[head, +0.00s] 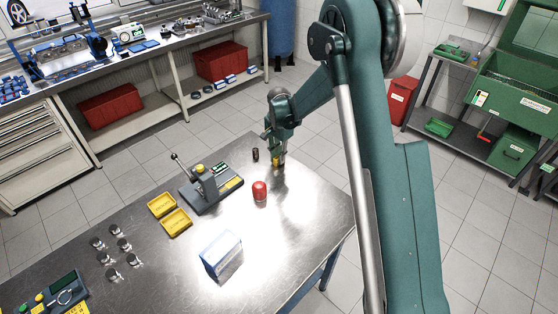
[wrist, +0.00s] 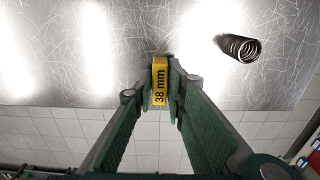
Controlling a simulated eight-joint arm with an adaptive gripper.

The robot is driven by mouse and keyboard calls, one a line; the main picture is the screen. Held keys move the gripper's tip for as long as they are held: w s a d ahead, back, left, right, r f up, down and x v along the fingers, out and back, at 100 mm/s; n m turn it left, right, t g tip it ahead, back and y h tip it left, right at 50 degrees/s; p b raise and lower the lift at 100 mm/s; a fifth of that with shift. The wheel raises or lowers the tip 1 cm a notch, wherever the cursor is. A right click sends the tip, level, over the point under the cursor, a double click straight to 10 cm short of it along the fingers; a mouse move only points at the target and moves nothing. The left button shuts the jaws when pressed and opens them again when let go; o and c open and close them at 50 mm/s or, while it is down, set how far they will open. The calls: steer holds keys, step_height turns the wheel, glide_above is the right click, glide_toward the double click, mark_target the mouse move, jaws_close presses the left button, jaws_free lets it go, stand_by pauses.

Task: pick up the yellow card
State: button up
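The yellow card (wrist: 160,84) is a small yellow piece marked "38 mm" in black. In the wrist view it stands out between my two fingertips, with the fingers close against both its sides. In the head view my gripper (head: 279,158) points down at the far end of the metal table, and a bit of yellow (head: 276,162) shows at its tips. My gripper (wrist: 162,82) looks shut on the card. Whether the card's lower end touches the table cannot be told.
A dark coil spring (wrist: 240,47) lies close by, also in the head view (head: 255,155). A red cylinder (head: 260,191), a press-like fixture (head: 206,186), yellow trays (head: 176,222) and a white-blue box (head: 221,254) stand on the table (head: 310,215). The table's far edge is near.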

steer(key=c, duration=0.3)
steer(key=shift+r, duration=0.15)
steer(key=shift+r, duration=4.85)
